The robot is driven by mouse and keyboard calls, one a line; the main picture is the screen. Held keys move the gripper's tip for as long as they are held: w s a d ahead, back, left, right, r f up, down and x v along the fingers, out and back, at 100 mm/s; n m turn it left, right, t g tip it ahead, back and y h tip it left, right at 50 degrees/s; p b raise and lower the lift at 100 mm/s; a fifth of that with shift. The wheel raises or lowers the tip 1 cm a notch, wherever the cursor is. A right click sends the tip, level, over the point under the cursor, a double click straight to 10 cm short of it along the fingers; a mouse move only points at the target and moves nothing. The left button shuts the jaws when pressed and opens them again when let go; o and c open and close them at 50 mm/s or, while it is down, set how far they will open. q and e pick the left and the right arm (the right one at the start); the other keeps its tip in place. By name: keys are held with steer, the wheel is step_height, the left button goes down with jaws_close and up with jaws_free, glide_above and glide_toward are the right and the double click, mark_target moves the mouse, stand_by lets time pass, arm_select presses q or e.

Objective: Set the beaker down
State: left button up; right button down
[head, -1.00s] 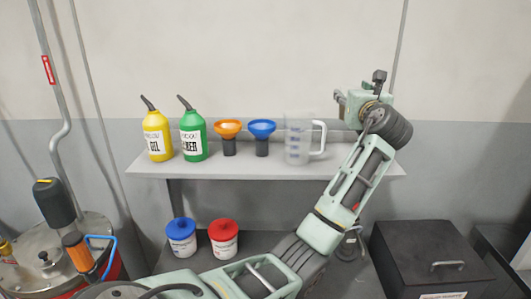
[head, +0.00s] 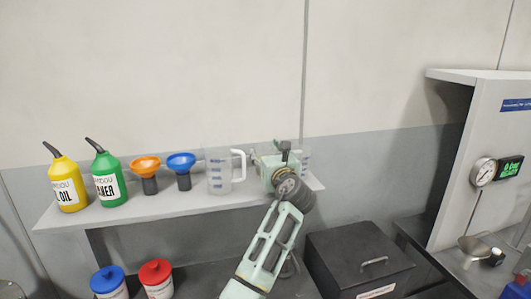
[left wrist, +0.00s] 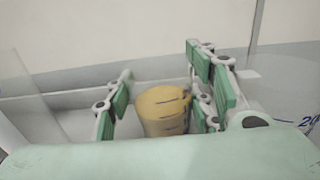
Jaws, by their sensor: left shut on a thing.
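My left gripper (head: 268,160) is over the right part of the grey shelf (head: 120,212), seen from behind in the head view. In the left wrist view my left gripper (left wrist: 152,105) has its green-padded fingers on both sides of a small beaker (left wrist: 160,112), amber-coloured with dark marks. It is shut on this beaker. In the head view the gripper hides the beaker, and I cannot tell whether its base touches the shelf. My right gripper is not in view.
A clear jug (head: 219,172) stands close left of the gripper; clear, blue-marked material (head: 304,160) shows at its right. Left along the shelf are a blue funnel (head: 182,166), orange funnel (head: 146,170), green bottle (head: 107,178) and yellow bottle (head: 67,186). A black box (head: 358,258) sits below.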

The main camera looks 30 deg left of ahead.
arm_select(q)
steer(key=shift+r, duration=0.1)
steer(key=o, duration=1)
steer(key=shift+o, duration=0.6)
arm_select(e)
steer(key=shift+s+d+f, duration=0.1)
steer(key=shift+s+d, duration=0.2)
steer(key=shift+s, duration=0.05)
arm_select(q)
steer(key=b+v, duration=0.3)
steer(key=v, duration=0.8)
steer(key=shift+d, duration=0.15)
steer(key=shift+s+d+b, duration=0.25)
steer(key=shift+s+b, duration=0.05)
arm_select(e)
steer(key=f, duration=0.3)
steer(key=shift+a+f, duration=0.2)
